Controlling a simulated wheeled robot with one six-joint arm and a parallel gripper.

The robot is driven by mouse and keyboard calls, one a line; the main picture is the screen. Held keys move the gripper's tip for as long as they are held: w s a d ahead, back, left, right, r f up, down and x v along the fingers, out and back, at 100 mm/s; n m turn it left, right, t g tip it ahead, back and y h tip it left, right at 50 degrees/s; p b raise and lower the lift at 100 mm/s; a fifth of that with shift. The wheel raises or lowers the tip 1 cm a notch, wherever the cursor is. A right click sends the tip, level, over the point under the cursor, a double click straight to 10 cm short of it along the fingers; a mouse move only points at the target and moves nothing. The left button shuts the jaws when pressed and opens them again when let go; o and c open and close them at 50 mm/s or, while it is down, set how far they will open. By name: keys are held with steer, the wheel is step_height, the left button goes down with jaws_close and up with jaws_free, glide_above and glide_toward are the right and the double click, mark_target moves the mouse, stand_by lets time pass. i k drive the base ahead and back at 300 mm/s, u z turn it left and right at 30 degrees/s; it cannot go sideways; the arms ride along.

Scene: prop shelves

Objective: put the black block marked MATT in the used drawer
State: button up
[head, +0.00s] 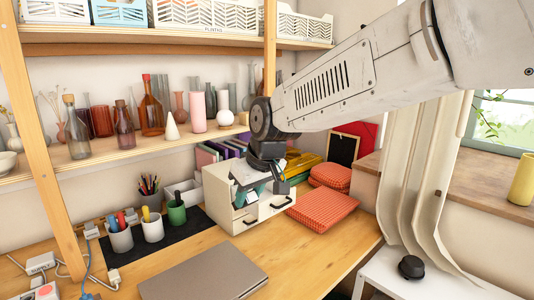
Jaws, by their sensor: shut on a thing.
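My gripper (281,183) is at the end of the arm, over the front of a small white drawer unit (216,196) on the wooden desk. It is shut on a small dark thing, mostly hidden by the dark fingers; I cannot read any MATT mark on it. The unit has low drawer fronts with black handles, one at the left (249,222) and one at the right (281,203). Teal items show in the openings above them. No drawer label is readable, so I cannot tell which is the used drawer.
Pen cups (152,226) stand on a black mat left of the unit. A closed laptop (203,275) lies in front. Red checked cloth pieces (321,208) lie to the right. A shelf of glass bottles (151,112) is behind. Bare desk (290,250) lies front right.

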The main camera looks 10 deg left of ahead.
mark_target(269, 205)
steer(key=i, duration=0.85)
